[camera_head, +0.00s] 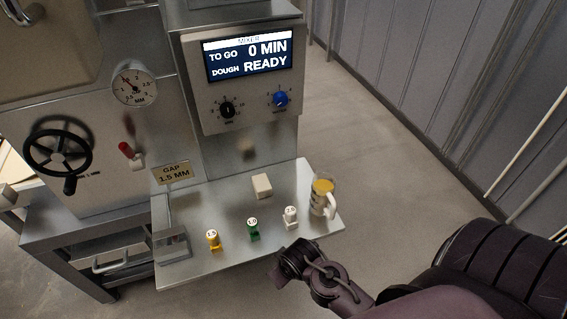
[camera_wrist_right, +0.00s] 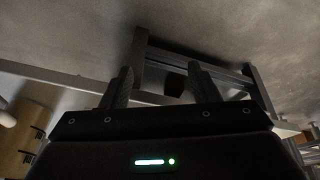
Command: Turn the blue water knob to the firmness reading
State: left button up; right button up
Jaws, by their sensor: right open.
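The blue water knob (camera_head: 281,100) is on the mixer's front panel, below and right of the display (camera_head: 248,54), which reads "TO GO 0 MIN" and "DOUGH READY". A black knob (camera_head: 227,109) is to its left. My right gripper (camera_head: 283,268) is low at the front right, near the shelf's front edge, well below the blue knob and touching nothing. In the right wrist view its two fingers (camera_wrist_right: 158,84) stand apart with nothing between them. My left gripper is in neither view. The firmness reading cannot be made out.
A steel shelf (camera_head: 200,262) below the mixer holds yellow (camera_head: 213,240), green (camera_head: 253,229) and white (camera_head: 291,217) numbered pieces, a pale block (camera_head: 262,186) and a jug of yellow liquid (camera_head: 322,198). A black handwheel (camera_head: 58,152) and a gauge (camera_head: 134,84) are left. Floor right is clear.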

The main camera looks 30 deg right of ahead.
jog(key=w+d+r+t+h+b, duration=0.1)
jog(key=w+d+r+t+b, duration=0.5)
jog(key=r, duration=0.7)
jog(key=n+t+h+p, duration=0.2)
jog(key=n+t+p, duration=0.15)
jog(key=t, duration=0.45)
send_near(282, 102)
jog(key=w+b, duration=0.1)
jog(key=shift+n, duration=0.25)
jog(key=w, duration=0.2)
jog(key=w+d, duration=0.1)
jog(key=w, duration=0.4)
jog(key=shift+w+d+r, duration=0.1)
jog(key=shift+w+d, duration=0.1)
jog(key=shift+d, duration=0.2)
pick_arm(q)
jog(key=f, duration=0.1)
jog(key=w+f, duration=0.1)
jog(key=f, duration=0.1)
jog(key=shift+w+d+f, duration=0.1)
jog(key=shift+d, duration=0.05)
pick_arm(e)
jog(key=c, duration=1)
